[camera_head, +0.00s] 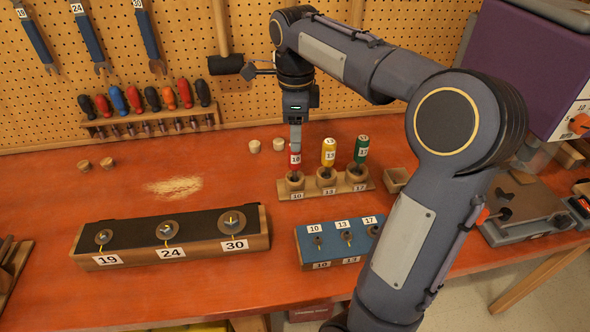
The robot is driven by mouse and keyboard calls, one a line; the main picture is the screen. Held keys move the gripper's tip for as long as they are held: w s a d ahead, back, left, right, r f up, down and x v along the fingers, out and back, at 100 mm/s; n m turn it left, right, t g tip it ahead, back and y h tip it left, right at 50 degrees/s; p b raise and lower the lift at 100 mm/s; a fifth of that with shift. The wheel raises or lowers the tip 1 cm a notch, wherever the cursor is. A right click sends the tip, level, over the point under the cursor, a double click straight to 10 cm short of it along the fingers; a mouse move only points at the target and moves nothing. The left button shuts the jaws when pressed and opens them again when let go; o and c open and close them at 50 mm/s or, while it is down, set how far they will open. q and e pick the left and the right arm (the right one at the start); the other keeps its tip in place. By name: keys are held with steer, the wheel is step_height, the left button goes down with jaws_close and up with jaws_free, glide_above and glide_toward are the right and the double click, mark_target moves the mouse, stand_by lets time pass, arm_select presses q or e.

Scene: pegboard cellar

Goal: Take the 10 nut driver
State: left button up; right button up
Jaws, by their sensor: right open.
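The 10 nut driver (295,161) has a red handle with a white 10 label. It stands upright in the left socket of a wooden holder (312,192). The yellow 13 driver (329,150) and the green 17 driver (361,149) stand to its right in the same holder. My right gripper (295,146) points down at the top of the red handle, with its jaws open. The fingers overlap the handle's top in this view, and I cannot tell whether they touch it. My left gripper is not in view.
A blue block (333,249) with nuts labelled 10, 13 and 17 lies in front of the holder, partly behind my right arm. A dark-topped block (140,222) with large nuts is at left. A screwdriver rack (150,120) and a hanging mallet (225,65) are behind.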

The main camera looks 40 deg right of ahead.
mark_target(295, 167)
steer(key=f, duration=0.6)
steer(key=shift+w+d+f, duration=0.15)
steer(key=shift+w+f, duration=0.1)
steer(key=shift+w, duration=0.05)
jaws_close()
